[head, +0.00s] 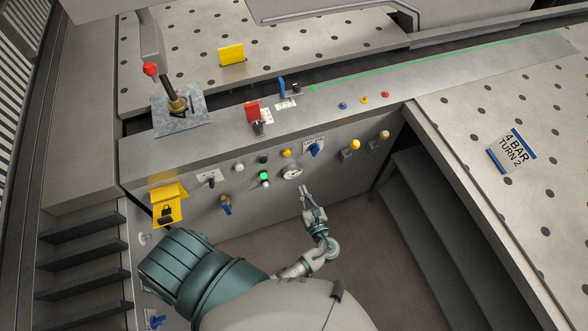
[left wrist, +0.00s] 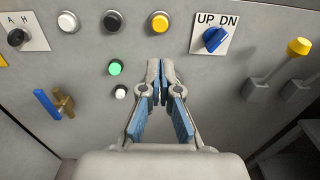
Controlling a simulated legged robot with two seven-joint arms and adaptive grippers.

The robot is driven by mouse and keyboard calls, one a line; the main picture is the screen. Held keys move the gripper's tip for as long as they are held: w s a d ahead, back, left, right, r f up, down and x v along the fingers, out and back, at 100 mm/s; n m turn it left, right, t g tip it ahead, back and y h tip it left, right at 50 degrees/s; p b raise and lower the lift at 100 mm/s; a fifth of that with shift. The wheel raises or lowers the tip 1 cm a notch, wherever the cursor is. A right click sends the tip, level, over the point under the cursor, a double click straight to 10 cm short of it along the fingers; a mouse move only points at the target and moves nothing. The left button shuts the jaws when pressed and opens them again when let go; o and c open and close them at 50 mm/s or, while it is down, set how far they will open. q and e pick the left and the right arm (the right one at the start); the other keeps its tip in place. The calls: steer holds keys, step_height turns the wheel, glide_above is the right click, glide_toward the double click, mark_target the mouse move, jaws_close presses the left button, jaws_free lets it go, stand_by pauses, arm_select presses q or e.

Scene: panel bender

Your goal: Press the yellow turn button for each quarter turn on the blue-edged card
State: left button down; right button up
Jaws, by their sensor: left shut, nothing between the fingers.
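The blue-edged card (head: 513,150) lies on the perforated table at the right and reads "4 BAR TURN 2". A round yellow button (head: 286,153) is on the front panel, between a black button and the blue UP/DN knob. It also shows in the left wrist view (left wrist: 160,21). No label marks it as the turn button. My left gripper (head: 304,189) is shut and empty in front of the panel, below and right of this button. In the left wrist view its fingertips (left wrist: 160,66) are together below the button, apart from it.
A yellow lock box (head: 168,205) hangs at left. A red-knobbed lever (head: 165,85) stands above.

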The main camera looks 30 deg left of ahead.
mark_target(287, 155)
arm_select(q)
steer(key=p+x, duration=0.1)
steer(key=x, duration=1.2)
steer(key=shift+d, duration=0.15)
steer(key=shift+w+a, duration=0.3)
steer(key=shift+a, duration=0.1)
